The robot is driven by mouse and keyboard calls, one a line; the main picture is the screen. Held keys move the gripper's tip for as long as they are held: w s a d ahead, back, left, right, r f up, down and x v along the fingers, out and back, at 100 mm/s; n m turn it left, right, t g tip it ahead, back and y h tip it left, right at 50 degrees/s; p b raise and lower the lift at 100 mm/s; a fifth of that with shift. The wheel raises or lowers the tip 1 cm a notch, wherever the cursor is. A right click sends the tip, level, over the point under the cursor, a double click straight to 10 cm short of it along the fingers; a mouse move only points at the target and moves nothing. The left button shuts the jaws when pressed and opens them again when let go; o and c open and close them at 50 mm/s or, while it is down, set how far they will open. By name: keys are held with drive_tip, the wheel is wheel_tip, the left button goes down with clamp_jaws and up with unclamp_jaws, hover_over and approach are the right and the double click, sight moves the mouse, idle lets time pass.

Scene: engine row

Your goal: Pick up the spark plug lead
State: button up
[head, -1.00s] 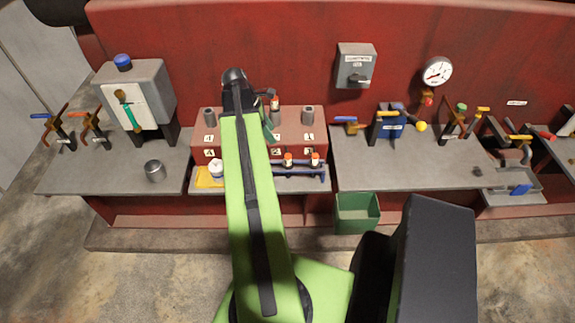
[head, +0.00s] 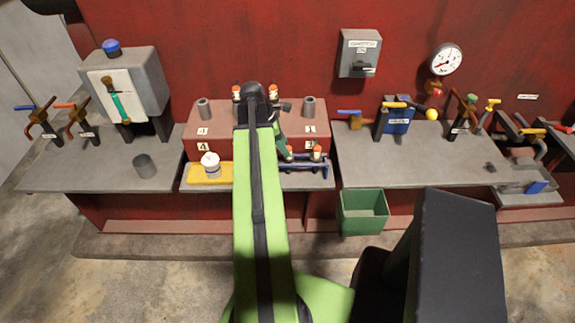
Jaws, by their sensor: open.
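Small upright pieces with orange and white tops, which may be spark plug leads, stand at the red block (head: 308,128). Two show at its back, a left one (head: 237,93) and a right one (head: 272,92). Two more show at its front, a left one (head: 289,153) and a right one (head: 317,153). I cannot tell which is the task's lead. My gripper (head: 282,146) hangs over the block's middle, open, close to the front left piece in the picture. My arm hides the block's middle, and the fingertips are too small to make out.
A white-topped jar (head: 210,162) stands on a yellow tray (head: 197,175) at the left. Grey posts, left (head: 203,108) and right (head: 308,107), stand on the block. A green bin (head: 362,212) is at the bench front. The right bench top (head: 400,165) is mostly clear.

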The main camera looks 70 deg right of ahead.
drive_tip(key=b+x, duration=0.3)
drive_tip(key=x, duration=0.1)
drive_tip(key=shift+s+f, duration=0.2)
drive_tip(key=shift+f, duration=0.15)
drive_tip(key=shift+r, duration=0.2)
drive_tip(key=shift+c, duration=0.4)
clamp_jaws()
wheel_tip(320, 180, up, 10)
drive_tip(key=p, duration=1)
drive_tip(key=shift+r, duration=0.15)
